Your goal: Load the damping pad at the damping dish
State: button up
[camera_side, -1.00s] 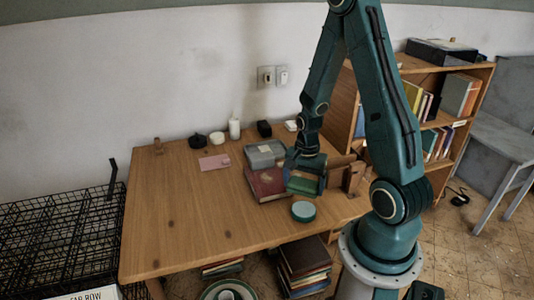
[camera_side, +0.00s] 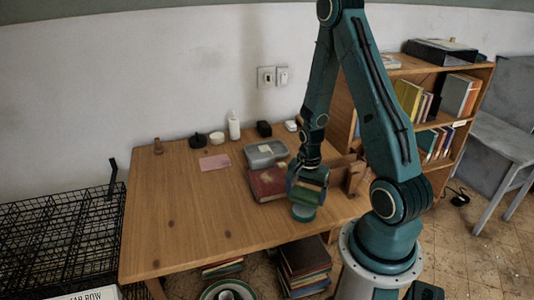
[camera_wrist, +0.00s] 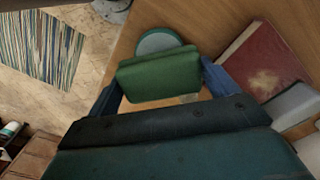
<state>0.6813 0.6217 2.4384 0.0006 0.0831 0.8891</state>
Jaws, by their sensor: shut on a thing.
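My gripper (camera_wrist: 160,80) is shut on a green block-shaped pad (camera_wrist: 160,76), with a finger at each end of it. In the side view, my gripper (camera_side: 308,188) hangs over the front right of the desk, just above and behind the damping dish. The damping dish (camera_side: 303,214) is small, round and teal with a paler top, and my gripper covers its far part. In the wrist view the dish (camera_wrist: 158,41) shows just beyond the pad, which hides its near edge. I cannot tell whether pad and dish touch.
A dark red book (camera_side: 266,184) lies close to the left of my gripper, with a grey box (camera_side: 265,152) behind it. A pink card (camera_side: 214,163) and several small items stand towards the wall. The desk's left and front (camera_side: 190,230) are clear.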

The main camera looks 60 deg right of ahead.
aim_at(303, 192)
jog(key=shift+f, duration=1.3)
jog(key=shift+f, duration=0.6)
dwell(1.8)
jog(key=shift+r, duration=0.1)
jog(key=shift+r, duration=3.5)
jog(key=shift+w+a+n, duration=0.15)
jog(key=shift+w+n, duration=0.15)
jog(key=shift+w, duration=0.15)
jog(key=w+a+r+n, duration=0.1)
jog(key=w+a+n, duration=0.7)
jog(key=a, duration=0.1)
jog(key=w+a+r+n, duration=0.2)
jog(key=w+a+n, duration=0.7)
jog(key=shift+r, duration=0.3)
